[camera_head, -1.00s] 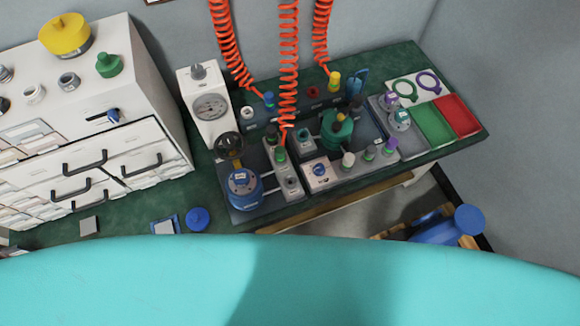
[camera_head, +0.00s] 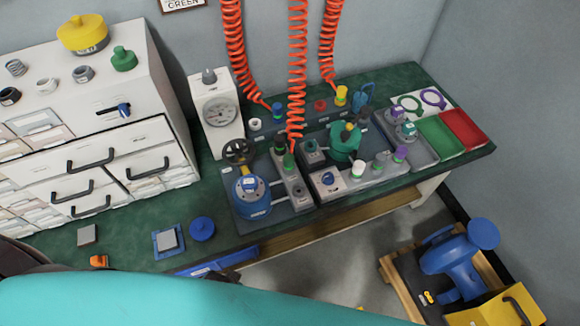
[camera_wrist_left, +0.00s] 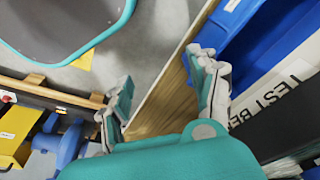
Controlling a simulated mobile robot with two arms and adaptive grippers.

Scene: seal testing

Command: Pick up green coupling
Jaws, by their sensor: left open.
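The green coupling (camera_head: 289,161) is at the lower end of the middle orange coiled hose (camera_head: 296,80) in the head view. It stands upright at the grey block right of the blue round device (camera_head: 251,198); whether it is seated there I cannot tell. My left gripper (camera_wrist_left: 163,98) shows in the left wrist view, open with nothing between its fingers. It is near the wooden edge of the bench, away from the coupling, which that view does not show. Neither gripper shows in the head view.
Two other orange hoses end at a blue coupling (camera_head: 278,110) and a yellow coupling (camera_head: 341,95). A white gauge box (camera_head: 217,115) stands behind the blue device. A green tray (camera_head: 440,137) and a red tray (camera_head: 467,129) lie at right. The bench front is mostly clear.

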